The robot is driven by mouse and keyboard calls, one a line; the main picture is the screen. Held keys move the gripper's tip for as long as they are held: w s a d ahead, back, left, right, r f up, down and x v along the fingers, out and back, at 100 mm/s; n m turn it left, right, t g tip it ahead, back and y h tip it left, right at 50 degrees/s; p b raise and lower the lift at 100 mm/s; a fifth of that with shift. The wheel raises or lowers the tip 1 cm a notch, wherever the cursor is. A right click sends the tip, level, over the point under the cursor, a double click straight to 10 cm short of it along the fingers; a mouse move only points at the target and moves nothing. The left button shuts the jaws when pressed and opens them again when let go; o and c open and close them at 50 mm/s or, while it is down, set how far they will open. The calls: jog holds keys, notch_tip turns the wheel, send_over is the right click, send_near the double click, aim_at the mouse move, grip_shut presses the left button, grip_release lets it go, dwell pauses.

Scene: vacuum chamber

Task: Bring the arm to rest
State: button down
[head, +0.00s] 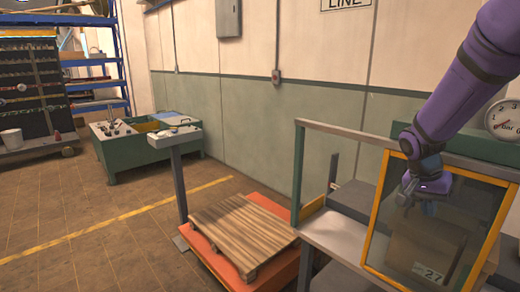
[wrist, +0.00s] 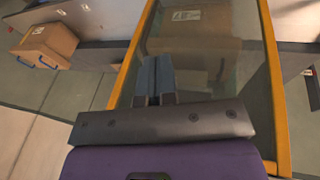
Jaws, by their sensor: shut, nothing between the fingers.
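My purple arm (head: 450,95) comes in from the upper right in the head view. My gripper (head: 406,196) hangs in front of the yellow-framed glass panel (head: 375,225) of the chamber. In the wrist view my gripper (wrist: 154,75) is shut and its fingers hold nothing. The glass and its yellow frame (wrist: 275,95) lie beyond the fingers there. I cannot tell how close the fingertips are to the glass. Behind the glass is a brown box (head: 430,245) marked 27.
A round pressure gauge (head: 503,118) sits at the upper right. A wooden pallet (head: 242,235) lies on an orange platform left of the bench. The tiled floor (head: 70,225) at left is clear.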

jog(key=s+a+r+n+t+y, duration=0.3)
jog(key=s+a+r+n+t, duration=0.3)
jog(key=s+a+r+n, duration=0.5)
jog(key=s+a+r, duration=0.4)
jog(key=s, duration=0.3)
jog(key=shift+s+a+y, duration=0.3)
jog(key=shift+a+y, duration=0.1)
